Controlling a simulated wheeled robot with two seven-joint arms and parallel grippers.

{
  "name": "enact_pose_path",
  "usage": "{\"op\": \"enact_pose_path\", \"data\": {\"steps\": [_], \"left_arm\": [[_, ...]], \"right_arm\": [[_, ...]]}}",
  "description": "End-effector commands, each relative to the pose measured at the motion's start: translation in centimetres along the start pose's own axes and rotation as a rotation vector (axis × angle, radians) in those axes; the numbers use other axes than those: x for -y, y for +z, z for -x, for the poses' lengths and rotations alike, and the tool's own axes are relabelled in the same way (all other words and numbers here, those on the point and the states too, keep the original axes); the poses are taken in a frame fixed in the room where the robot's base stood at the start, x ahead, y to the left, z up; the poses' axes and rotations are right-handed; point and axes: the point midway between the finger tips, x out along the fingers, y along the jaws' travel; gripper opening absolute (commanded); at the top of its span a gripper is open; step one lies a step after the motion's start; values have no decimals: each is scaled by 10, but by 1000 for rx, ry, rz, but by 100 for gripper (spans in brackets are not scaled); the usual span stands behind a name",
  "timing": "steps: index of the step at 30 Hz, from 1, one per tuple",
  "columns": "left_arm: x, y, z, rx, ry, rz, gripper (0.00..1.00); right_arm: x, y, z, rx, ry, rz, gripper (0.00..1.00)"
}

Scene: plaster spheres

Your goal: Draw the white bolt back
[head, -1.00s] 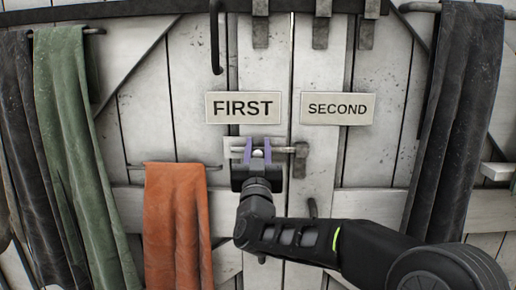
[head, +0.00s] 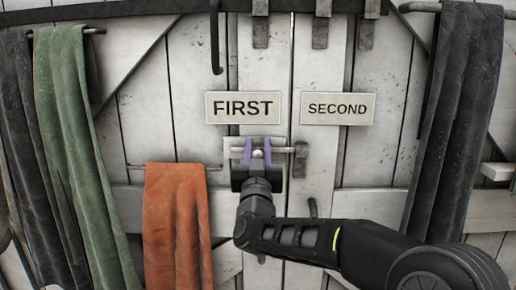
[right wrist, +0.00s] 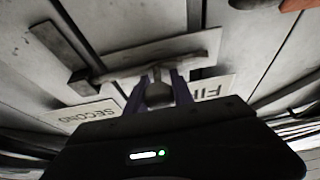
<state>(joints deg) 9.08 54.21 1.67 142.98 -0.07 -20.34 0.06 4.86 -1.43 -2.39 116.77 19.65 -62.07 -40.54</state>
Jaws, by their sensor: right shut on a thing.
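The white bolt (head: 280,149) lies level on a pale plate across the gap between two door boards, below the FIRST sign. Its right end reaches a dark upright keeper (head: 300,160). My right gripper (head: 258,151) is in front of the bolt, its purple fingers shut on the bolt's round knob. In the right wrist view the knob (right wrist: 158,93) sits between the two fingers, with the bar behind it. My left gripper is not in view.
The FIRST sign (head: 243,107) and SECOND sign (head: 337,109) are just above. An orange cloth (head: 176,225) hangs at lower left, a green cloth (head: 75,130) farther left. A dark cloth (head: 458,110) hangs at right. A dark hook (head: 215,45) hangs above.

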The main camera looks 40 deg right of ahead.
Motion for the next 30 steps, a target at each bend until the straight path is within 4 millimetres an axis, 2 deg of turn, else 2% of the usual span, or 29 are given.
{"op": "enact_pose_path", "data": {"steps": [5, 8, 15, 18, 26, 27, 30], "left_arm": [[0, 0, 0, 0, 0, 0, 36], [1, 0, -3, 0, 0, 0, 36], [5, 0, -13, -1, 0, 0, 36], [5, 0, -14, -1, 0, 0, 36], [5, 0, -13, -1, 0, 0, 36], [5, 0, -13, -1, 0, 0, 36], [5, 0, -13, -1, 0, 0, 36]], "right_arm": [[1, 0, 0, 0, -1, 0, 0], [8, 1, 0, 0, -3, -2, 0], [55, 2, 1, -1, -8, -3, 0], [65, 0, 1, -1, -5, -2, 0], [68, -1, 1, 0, -7, -2, 0], [68, -1, 1, 0, -8, -2, 30], [68, -1, 1, 0, -7, -2, 38]]}}
